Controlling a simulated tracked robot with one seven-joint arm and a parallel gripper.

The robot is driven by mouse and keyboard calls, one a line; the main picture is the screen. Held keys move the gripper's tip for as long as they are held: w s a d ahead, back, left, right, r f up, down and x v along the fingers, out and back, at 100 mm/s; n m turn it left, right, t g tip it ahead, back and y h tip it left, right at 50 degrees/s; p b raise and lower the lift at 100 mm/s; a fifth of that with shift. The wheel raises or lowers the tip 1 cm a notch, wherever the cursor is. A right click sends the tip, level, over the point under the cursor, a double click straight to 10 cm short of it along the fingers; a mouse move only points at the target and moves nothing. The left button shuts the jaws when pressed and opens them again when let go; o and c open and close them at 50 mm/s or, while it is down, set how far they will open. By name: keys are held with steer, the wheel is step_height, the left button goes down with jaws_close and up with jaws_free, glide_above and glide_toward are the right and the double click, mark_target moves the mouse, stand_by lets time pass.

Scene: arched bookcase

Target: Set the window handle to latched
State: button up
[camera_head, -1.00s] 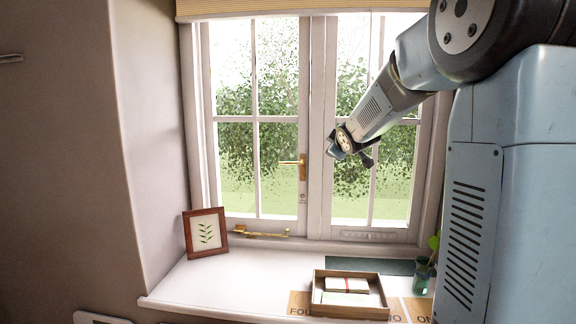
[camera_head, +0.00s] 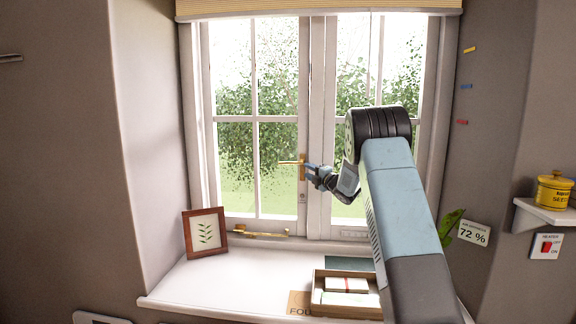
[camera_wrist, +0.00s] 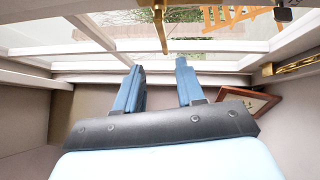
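The brass window handle (camera_head: 302,168) is on the meeting stile of the two window sashes. In the head view its lever points left, roughly level, from an upright plate. My gripper (camera_head: 309,168) is just right of the handle in the head view, at window height. In the wrist view the two blue fingers of my gripper (camera_wrist: 160,66) are apart with nothing between them. The brass handle (camera_wrist: 159,25) shows beyond the fingertips, between their lines. I cannot tell whether a finger touches it.
A brass stay (camera_head: 260,234) lies along the window's bottom rail. On the sill stand a framed leaf picture (camera_head: 205,233) at left and a wooden tray (camera_head: 350,311) at right. The sill's left middle is clear. A shelf (camera_head: 545,212) with a yellow tin is at far right.

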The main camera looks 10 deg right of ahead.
mark_target(289, 163)
steer(key=shift+n+y, duration=0.3)
steer(key=x, duration=0.9)
steer(key=f+x, duration=0.1)
steer(key=x, duration=0.4)
steer(key=shift+w, duration=0.15)
steer(key=shift+c, duration=0.4)
jaws_close()
steer(key=shift+f, duration=0.1)
